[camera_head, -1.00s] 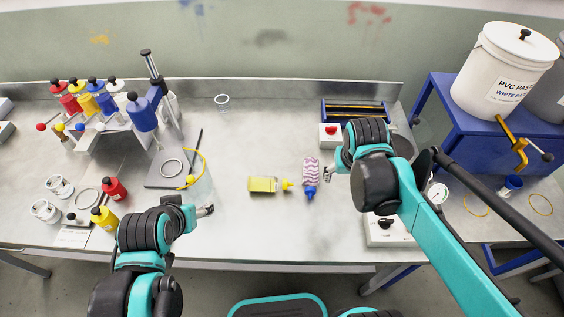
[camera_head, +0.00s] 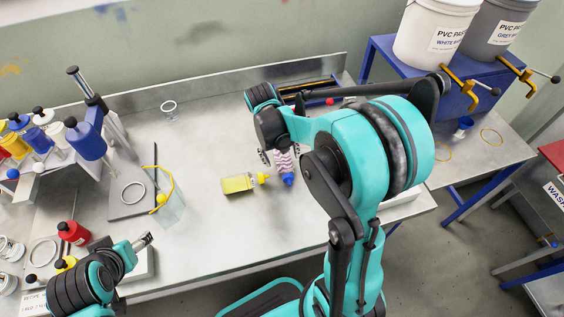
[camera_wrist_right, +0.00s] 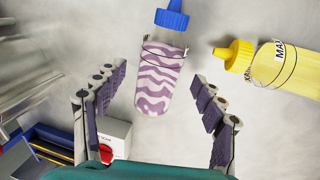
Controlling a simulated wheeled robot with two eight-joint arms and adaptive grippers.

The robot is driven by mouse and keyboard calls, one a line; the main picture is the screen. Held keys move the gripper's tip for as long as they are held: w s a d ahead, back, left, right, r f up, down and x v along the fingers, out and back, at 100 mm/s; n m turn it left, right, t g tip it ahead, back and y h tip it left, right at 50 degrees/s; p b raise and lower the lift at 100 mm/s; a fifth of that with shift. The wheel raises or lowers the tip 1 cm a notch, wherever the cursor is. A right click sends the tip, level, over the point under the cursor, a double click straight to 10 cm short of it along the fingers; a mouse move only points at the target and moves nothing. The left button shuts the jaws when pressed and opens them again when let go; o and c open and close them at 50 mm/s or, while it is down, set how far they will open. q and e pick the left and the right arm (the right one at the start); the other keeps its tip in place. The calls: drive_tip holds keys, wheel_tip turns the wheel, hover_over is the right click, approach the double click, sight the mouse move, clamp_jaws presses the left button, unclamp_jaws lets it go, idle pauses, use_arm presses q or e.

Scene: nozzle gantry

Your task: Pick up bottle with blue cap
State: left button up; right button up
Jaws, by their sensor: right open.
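The bottle with a blue cap (camera_head: 287,180) has a clear body with purple and white wavy stripes. It lies on the grey table, partly hidden by my right arm in the head view. In the right wrist view the bottle (camera_wrist_right: 160,80) points its cap (camera_wrist_right: 173,16) away from my palm. My right gripper (camera_wrist_right: 160,74) is open, with one finger on each side of the striped body and a gap on both sides. In the head view the right gripper (camera_head: 283,157) is partly hidden. My left gripper (camera_head: 145,240) is far off at the lower left, too small to read.
A yellow bottle (camera_head: 239,184) lies close beside the striped one; its yellow cap (camera_wrist_right: 234,55) is near my right finger. A stand with blue bottle (camera_head: 87,141) and a red bottle (camera_head: 74,233) are at left. Buckets (camera_head: 431,36) stand on a blue stand at right.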

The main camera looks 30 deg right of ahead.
drive_tip(key=shift+d+f+b, duration=0.25)
drive_tip(key=shift+f+b, duration=0.05)
drive_tip(key=shift+f, duration=0.95)
use_arm(q)
drive_tip(key=shift+f, duration=0.55)
use_arm(e)
drive_tip(key=shift+r, duration=0.1)
drive_tip(key=shift+s, duration=0.1)
drive_tip(key=c, duration=1.4)
drive_tip(key=shift+r, duration=0.15)
wheel_tip(320, 180, up, 5)
drive_tip(key=p, duration=0.2)
drive_tip(key=shift+f+p, duration=0.2)
drive_tip(key=shift+p, duration=0.2)
use_arm(q)
wheel_tip(320, 180, up, 9)
drive_tip(key=p, duration=0.7)
drive_tip(key=shift+r, duration=0.2)
use_arm(e)
drive_tip(key=s+d+r, duration=0.2)
drive_tip(key=r, duration=0.1)
drive_tip(key=s+d+r, duration=0.6)
drive_tip(key=r, duration=0.1)
drive_tip(key=shift+d+r, duration=0.1)
drive_tip(key=shift+d, duration=0.1)
